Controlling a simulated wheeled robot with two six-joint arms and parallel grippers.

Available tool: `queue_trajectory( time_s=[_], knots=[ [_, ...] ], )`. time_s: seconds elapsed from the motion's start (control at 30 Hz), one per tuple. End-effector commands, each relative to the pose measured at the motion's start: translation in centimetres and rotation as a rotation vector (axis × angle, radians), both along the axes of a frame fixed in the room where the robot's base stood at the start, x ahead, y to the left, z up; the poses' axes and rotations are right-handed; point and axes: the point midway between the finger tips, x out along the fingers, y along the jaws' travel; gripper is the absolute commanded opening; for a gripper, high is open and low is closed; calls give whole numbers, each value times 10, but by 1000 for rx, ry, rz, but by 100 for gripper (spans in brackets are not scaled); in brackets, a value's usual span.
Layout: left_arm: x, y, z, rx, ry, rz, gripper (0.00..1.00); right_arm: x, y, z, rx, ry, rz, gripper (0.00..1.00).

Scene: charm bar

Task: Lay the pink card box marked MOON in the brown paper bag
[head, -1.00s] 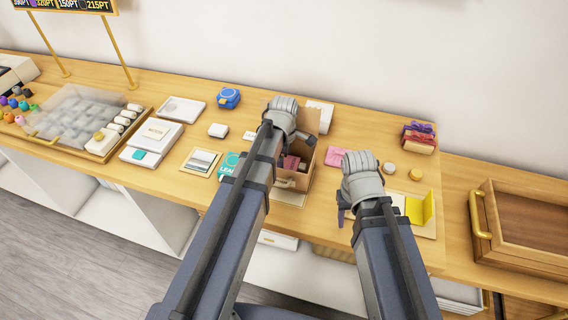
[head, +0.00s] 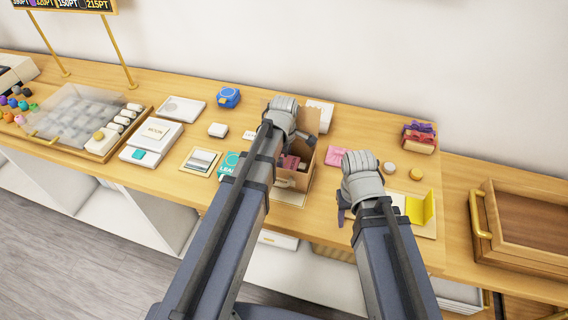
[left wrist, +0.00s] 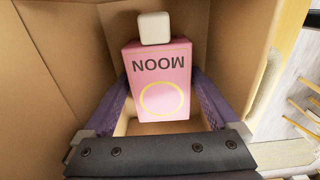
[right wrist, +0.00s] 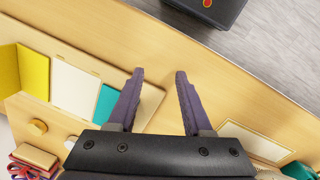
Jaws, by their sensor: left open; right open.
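The pink card box marked MOON (left wrist: 160,85) lies inside the brown paper bag (left wrist: 232,50), its marked face up and its lettering upside down in the left wrist view. A small white block (left wrist: 154,27) sits at its far end. In the head view the bag (head: 306,157) stands open and shows some pink inside, partly hidden by my left arm. My left gripper (head: 290,135) reaches down into the bag, its open fingers on either side of the box; contact is unclear. My right gripper (right wrist: 160,75) is open and empty above the counter, right of the bag.
A pink card (head: 337,156) lies behind my right gripper. A yellow and white card stand (head: 421,208) is to its right, with a ribboned box (head: 420,138) farther back. A wooden tray (head: 530,225) stands far right. A white stand (head: 155,135) is left.

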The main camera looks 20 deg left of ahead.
Motion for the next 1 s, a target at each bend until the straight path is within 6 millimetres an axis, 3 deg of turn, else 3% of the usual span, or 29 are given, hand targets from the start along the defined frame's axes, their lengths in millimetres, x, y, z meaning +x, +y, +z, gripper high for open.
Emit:
queue_trajectory(
  time_s=[1.0],
  knots=[
    [0, 0, 45, 0, -1, 0, 94, 0, 0, 45, 0, 0, 1, 50]
  ],
)
